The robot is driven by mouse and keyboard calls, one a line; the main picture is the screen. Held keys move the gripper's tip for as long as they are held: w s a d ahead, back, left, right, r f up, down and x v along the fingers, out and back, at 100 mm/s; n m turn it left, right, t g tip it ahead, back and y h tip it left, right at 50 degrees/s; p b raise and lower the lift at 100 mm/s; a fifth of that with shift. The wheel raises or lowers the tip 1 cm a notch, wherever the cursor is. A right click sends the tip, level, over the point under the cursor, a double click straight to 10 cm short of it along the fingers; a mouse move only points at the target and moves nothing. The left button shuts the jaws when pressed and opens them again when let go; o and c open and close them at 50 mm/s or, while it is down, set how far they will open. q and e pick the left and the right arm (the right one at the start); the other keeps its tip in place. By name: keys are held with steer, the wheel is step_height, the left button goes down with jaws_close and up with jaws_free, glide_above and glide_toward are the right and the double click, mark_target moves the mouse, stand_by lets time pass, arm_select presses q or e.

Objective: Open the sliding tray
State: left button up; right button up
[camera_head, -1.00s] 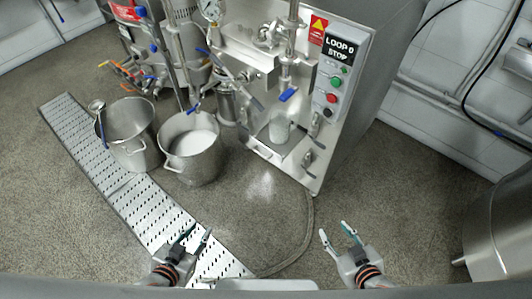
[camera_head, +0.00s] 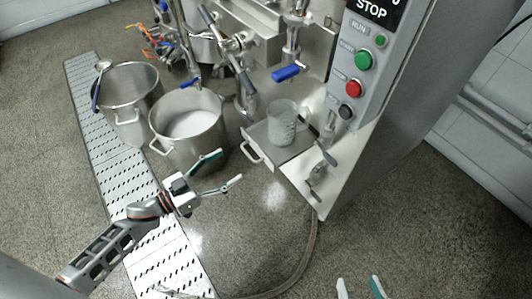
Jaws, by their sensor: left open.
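The sliding tray (camera_head: 293,158) is a flat metal drawer low on the front of the steel machine. A glass beaker (camera_head: 284,124) with a handle stands on the tray. My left gripper (camera_head: 231,168) is open and empty, to the left of the tray handle in the picture and apart from it. My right gripper (camera_head: 358,281) shows only its spread fingertips at the bottom edge, empty; the rest is out of view.
A metal pot of white contents (camera_head: 191,127) stands just beyond my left gripper, with an empty pot (camera_head: 130,93) to its left. The control panel (camera_head: 362,62) rises right of the tray. Valve levers (camera_head: 325,154) sit beside it. A hose (camera_head: 311,245) crosses the floor.

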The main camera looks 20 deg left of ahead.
mark_target(248, 154)
arm_select(q)
steer(key=shift+b+x, duration=0.6)
steer(key=shift+x, duration=3.5)
arm_select(e)
steer(key=shift+w+a+r, duration=0.25)
steer(key=shift+a+r, duration=0.05)
steer(key=shift+r, duration=0.15)
